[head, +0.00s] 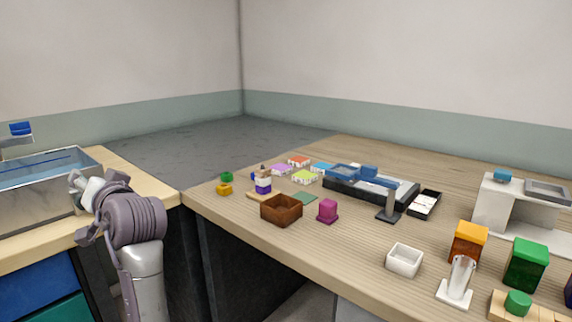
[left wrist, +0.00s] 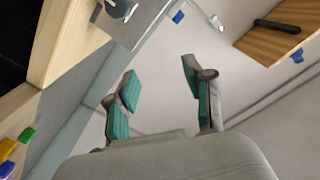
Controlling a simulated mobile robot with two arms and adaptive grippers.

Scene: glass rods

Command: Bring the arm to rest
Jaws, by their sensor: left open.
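My left arm (head: 133,222) rises at the lower left of the head view, in front of the gap between the two counters. Its gripper end is beside the metal basin and partly hidden by the wrist. In the left wrist view the left gripper (left wrist: 160,75) has its two green-padded fingers spread apart, with nothing between them. My right arm and gripper do not show.
A metal basin (head: 40,192) stands on the left counter. The wooden table (head: 345,250) carries a brown box (head: 281,210), a magenta block (head: 327,210), a white box (head: 404,260), an orange block (head: 469,241) and a green block (head: 526,263).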

